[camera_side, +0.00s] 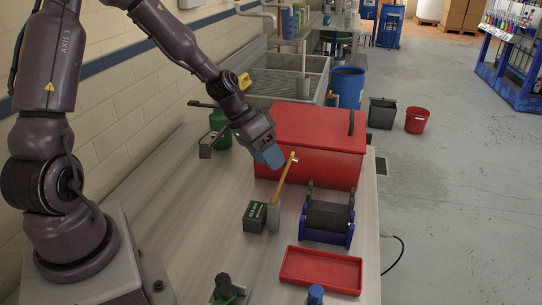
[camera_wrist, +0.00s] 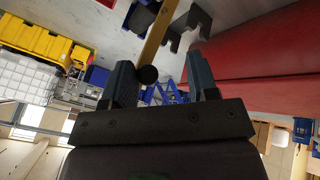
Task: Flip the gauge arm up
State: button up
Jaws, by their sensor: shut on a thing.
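The gauge arm (camera_side: 283,181) is a thin yellow-orange bar. It rises from a small grey post (camera_side: 273,218) beside a black box with green lettering (camera_side: 255,217) and leans to the upper right, with a pale tip. My gripper (camera_side: 272,158) is at the upper part of the bar, angled down from the upper left. In the wrist view, the bar (camera_wrist: 153,40) with its round dark knob (camera_wrist: 148,74) lies between my fingers (camera_wrist: 162,82), close to the left one. My gripper is shut on the gauge arm. The exact contact is hard to make out.
A large red box (camera_side: 320,140) stands just behind my gripper. A dark roller on a blue stand (camera_side: 327,218) and a red tray (camera_side: 321,270) are to the right and front. The bench left of the black box is clear.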

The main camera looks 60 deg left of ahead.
jog(key=shift+s+d+f, duration=0.1)
jog(key=shift+s+f, duration=0.05)
jog(key=shift+s, duration=0.1)
jog(key=v, duration=1.3)
jog(key=shift+w, duration=0.15)
jog(key=s+n+g+y, duration=0.2)
jog(key=s+n+y, duration=0.15)
jog(key=s, duration=0.35)
jog(key=s+d+r+m+t, duration=0.3)
jog(key=s+d+r, duration=0.2)
jog(key=d, duration=0.4)
jog(key=shift+s+d+r+m+y, duration=0.15)
jog(key=shift+s+r+m+y, duration=0.2)
jog(key=shift+r, duration=0.45)
